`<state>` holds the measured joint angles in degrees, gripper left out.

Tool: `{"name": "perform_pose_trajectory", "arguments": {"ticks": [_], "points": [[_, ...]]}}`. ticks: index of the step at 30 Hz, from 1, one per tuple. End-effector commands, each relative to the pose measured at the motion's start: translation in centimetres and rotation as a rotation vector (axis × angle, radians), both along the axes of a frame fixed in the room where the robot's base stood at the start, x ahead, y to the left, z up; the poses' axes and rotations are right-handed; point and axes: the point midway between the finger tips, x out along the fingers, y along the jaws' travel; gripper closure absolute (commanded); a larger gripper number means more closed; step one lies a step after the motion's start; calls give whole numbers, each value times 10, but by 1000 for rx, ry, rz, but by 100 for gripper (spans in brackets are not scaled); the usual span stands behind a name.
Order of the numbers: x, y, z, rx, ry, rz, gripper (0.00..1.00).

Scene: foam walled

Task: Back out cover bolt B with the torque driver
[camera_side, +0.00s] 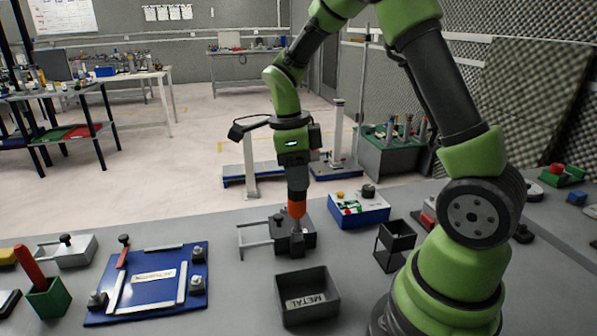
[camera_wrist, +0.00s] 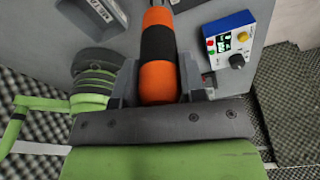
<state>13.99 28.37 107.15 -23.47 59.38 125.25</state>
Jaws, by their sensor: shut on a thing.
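My gripper (camera_side: 297,192) is shut on the orange and black torque driver (camera_side: 297,210) and points down. In the wrist view the driver (camera_wrist: 158,45) sits between the two grey jaws (camera_wrist: 158,85). The driver's lower end is over a small dark grey housing (camera_side: 309,240) on the bench, with dark knob-like parts on top. Whether the driver touches a bolt there is too small to tell. No letter B can be read, so I cannot tell which bolt is cover bolt B. The housing is hidden behind the driver in the wrist view.
A grey bin marked METAL (camera_side: 306,306) stands in front of the housing. A blue control box (camera_side: 358,209) is behind right, and a black open holder (camera_side: 395,247) is at right. A blue plate with clamps (camera_side: 150,300) lies left. Bare bench lies between plate and bin.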

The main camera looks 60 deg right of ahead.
Motion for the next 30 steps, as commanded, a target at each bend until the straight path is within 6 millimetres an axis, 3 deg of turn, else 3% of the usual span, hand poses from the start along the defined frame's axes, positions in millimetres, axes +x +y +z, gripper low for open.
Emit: {"name": "perform_pose_trajectory", "arguments": {"ticks": [30], "points": [[0, 0, 8, 0, -1, 0, 89]]}}
